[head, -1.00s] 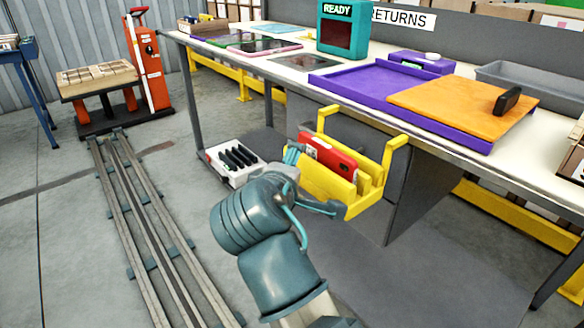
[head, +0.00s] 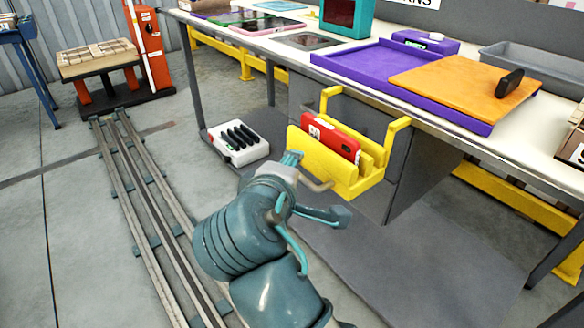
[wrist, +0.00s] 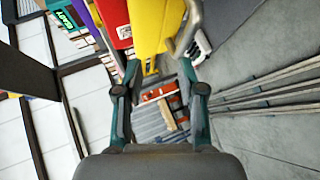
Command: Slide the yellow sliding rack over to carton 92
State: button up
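The yellow sliding rack (head: 340,172) hangs by two hooked arms at the front edge of the returns bench, with a red boxed item (head: 331,138) standing in it. A pale bar-like handle (head: 318,184) sticks out at its lower left. In the wrist view the rack (wrist: 152,28) is ahead, beyond the fingertips, with the grey handle (wrist: 187,28) at its right. My gripper (wrist: 160,78) is open with nothing between its fingers. In the head view my gripper (head: 291,159) is partly hidden by my wrist, just left of the rack. No carton marked 92 can be made out.
The bench holds a purple tray (head: 345,65), an orange board (head: 455,88) and a grey bin (head: 545,72). A white box with black items (head: 238,143) sits low, left of the rack.

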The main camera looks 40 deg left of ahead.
jog(key=s+b, duration=0.1)
jog(key=s+d, duration=0.1)
jog(key=s, duration=0.1)
jog(key=s+d+b, duration=0.1)
jog(key=shift+s+d+r+b, duration=0.15)
jog(key=shift+d+r+b, duration=0.1)
jog(key=shift+r+b, duration=0.1)
dwell(0.4)
